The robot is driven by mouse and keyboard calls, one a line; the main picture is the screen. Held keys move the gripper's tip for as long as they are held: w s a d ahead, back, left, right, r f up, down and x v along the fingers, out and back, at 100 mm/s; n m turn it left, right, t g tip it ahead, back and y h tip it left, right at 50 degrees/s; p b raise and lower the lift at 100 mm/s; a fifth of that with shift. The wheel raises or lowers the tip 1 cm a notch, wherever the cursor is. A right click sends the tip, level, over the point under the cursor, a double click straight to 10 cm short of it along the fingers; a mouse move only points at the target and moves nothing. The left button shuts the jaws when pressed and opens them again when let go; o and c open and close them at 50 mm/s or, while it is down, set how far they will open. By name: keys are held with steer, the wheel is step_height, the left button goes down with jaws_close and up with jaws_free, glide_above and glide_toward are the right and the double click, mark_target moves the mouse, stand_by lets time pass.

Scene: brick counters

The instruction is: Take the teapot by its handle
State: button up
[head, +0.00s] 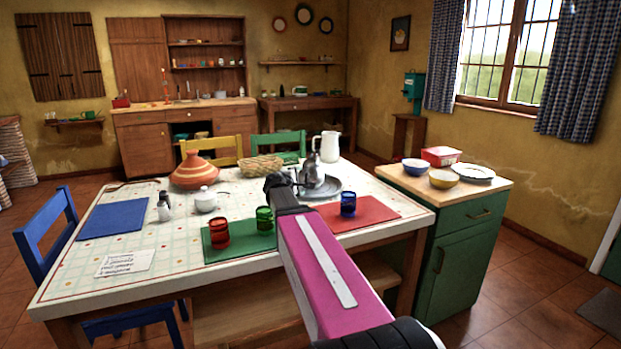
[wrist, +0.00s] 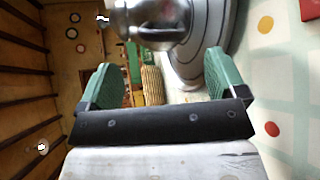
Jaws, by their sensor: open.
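The silver metal teapot (head: 312,172) stands on a round metal tray (head: 331,190) on the table. My gripper (head: 280,183) is just left of the teapot in the head view, and my arm hides part of the tray. In the wrist view, the teapot (wrist: 165,14) shows at the top edge, cut off, with the tray (wrist: 212,32) beside it. My gripper (wrist: 160,76) has its two green fingers spread wide with nothing held between them. The teapot lies past the fingertips. I cannot clearly make out its handle.
A wicker basket (head: 260,168) is behind my gripper, and a white pitcher (head: 330,146) stands behind the teapot. A blue glass (head: 348,204) is on the red mat (head: 375,212). Green (head: 264,218) and red glasses (head: 219,232) stand nearer the front.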

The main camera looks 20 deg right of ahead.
mark_target(312, 169)
steer(key=x, duration=0.9)
steer(key=shift+w, duration=0.2)
steer(key=shift+d, duration=0.1)
steer(key=c, duration=1.6)
steer(key=shift+r, duration=0.1)
